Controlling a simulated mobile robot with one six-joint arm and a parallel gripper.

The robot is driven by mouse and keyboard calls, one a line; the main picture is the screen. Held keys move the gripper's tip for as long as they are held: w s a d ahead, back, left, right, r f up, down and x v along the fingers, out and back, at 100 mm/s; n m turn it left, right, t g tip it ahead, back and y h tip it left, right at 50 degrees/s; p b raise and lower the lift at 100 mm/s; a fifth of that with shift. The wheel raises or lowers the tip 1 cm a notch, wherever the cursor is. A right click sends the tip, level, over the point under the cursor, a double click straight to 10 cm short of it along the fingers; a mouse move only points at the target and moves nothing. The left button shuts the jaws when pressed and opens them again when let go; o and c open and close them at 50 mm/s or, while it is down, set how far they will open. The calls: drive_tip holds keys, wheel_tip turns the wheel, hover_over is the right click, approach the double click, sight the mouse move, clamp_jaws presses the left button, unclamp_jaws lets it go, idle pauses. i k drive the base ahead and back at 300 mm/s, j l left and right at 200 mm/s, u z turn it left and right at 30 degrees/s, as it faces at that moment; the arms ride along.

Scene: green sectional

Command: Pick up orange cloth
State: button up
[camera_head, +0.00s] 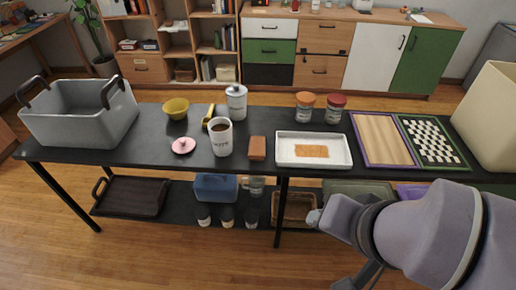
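A flat orange-tan cloth-like piece (312,151) lies in the white tray (283,160) on the black table. It looks like the orange cloth. My arm reaches in from the lower right, in front of the table. Dark parts below its wrist, at the bottom edge, seem to belong to my gripper (366,275). They are partly cut off, and the fingers cannot be made out. The cloth is behind and above the arm in the picture, apart from it.
A brown block (257,148), white mug (220,139) and canister (236,105) stand left of the tray. Two jars (304,107) stand behind it. A wooden board (381,140) and checkered board (432,142) lie right. A grey bin (80,122) is far left.

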sight(256, 153)
drive_tip(key=i+j+z, duration=0.1)
drive_tip(key=j, duration=0.25)
drive_tip(key=i+j+z, duration=0.15)
drive_tip(key=i+j, duration=0.2)
drive_tip(key=i+j+z, duration=0.1)
drive_tip(key=j, duration=0.25)
drive_tip(key=i+j+z, duration=0.15)
drive_tip(key=j, duration=0.25)
drive_tip(key=i+j+z, duration=0.1)
drive_tip(key=i+j, duration=0.15)
drive_tip(key=j, duration=0.15)
